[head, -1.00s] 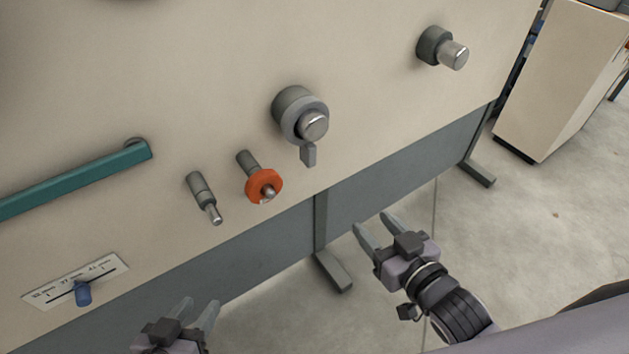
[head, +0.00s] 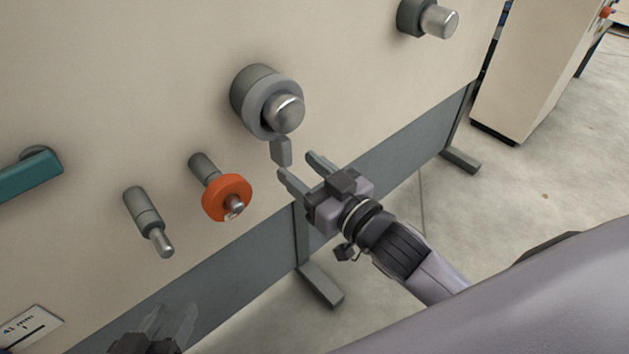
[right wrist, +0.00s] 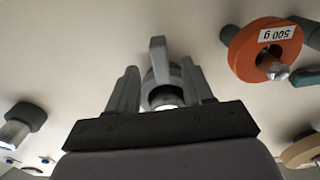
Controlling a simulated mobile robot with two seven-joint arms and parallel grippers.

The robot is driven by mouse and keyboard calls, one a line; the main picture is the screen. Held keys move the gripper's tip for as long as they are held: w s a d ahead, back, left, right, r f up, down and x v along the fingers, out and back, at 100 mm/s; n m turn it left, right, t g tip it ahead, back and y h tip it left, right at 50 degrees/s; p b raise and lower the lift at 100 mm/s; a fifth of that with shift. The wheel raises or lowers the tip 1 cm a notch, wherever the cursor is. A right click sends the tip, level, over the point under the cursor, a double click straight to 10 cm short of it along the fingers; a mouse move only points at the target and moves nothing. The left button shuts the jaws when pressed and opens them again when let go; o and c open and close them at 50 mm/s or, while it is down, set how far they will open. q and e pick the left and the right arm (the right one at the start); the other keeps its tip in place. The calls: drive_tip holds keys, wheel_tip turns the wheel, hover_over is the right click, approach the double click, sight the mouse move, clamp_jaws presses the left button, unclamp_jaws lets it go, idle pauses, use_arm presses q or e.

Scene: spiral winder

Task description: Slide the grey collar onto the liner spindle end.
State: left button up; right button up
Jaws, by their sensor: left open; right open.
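The grey collar (head: 258,107) sits around the silver-tipped middle spindle (head: 284,114) on the beige panel, its flat tab (head: 281,151) hanging down. My right gripper (head: 296,167) is open, its fingertips close to the tab at its lower right. In the right wrist view the tab (right wrist: 158,58) lies between the two spread fingers; I cannot tell whether either touches it. Another silver-ended spindle (head: 438,22) with a dark base is at upper right. No label shows which spindle is the liner one. My left gripper (head: 172,318) is open and empty at the bottom edge.
An orange disc (head: 226,198), marked 500 g in the right wrist view (right wrist: 262,50), sits on a peg left of the collar. A bare stepped peg (head: 149,222) and a teal bar (head: 28,173) are further left. Open floor (head: 510,210) lies at right.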

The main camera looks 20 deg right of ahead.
sight(287, 160)
drive_tip(key=shift+p+x, duration=0.35)
drive_tip(key=shift+x, duration=2.45)
clamp_jaws()
drive_tip(key=shift+a+f, duration=0.1)
drive_tip(key=shift+s, duration=0.2)
